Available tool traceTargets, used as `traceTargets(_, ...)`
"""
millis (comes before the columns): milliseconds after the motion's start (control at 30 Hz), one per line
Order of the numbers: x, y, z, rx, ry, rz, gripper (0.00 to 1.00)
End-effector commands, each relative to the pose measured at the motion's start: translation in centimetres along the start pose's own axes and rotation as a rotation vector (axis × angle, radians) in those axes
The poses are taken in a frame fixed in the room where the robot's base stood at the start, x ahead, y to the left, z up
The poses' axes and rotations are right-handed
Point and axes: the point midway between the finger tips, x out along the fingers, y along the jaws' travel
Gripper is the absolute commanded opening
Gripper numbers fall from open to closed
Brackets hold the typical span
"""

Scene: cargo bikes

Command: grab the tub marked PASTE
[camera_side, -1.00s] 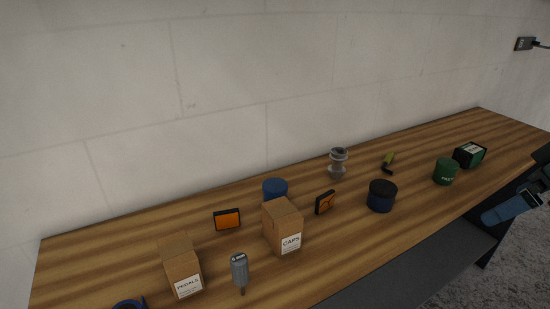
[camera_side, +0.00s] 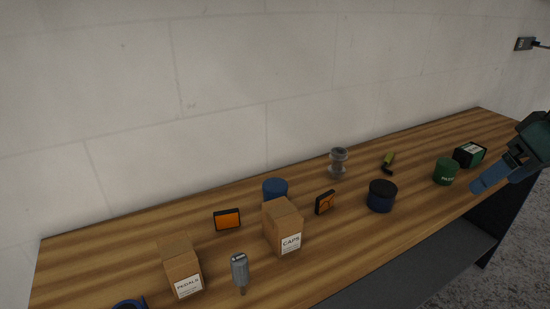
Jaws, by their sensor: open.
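A green tub (camera_side: 445,171) stands upright on the bench at the right. White lettering on its side is small and mostly unreadable, but seems to begin with "PA". My gripper (camera_side: 481,186) comes in from the right edge, its blue fingers pointing down and left. It is open and empty, near the bench's front edge, to the right of the green tub and apart from it in the picture. One finger largely hides the other. A dark blue tub with a black lid (camera_side: 381,196) stands to the left of the green tub; no marking shows on it.
A dark green and black box (camera_side: 469,155) stands close behind the green tub. A green and black tool (camera_side: 388,163), a clear jar (camera_side: 338,163), a CAPS box (camera_side: 283,228) and a PEDALS box (camera_side: 181,267) stand farther left. The wall closes the back.

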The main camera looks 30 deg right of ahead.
Motion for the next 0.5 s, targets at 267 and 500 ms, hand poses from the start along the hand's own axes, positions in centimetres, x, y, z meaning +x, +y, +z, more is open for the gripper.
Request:
traceTargets(267,0.2,1.0,-6.2,0.284,-0.071,0.020,0.84)
traceTargets(500,1.4,3.1,-11.4,0.533,-0.127,0.047,0.84)
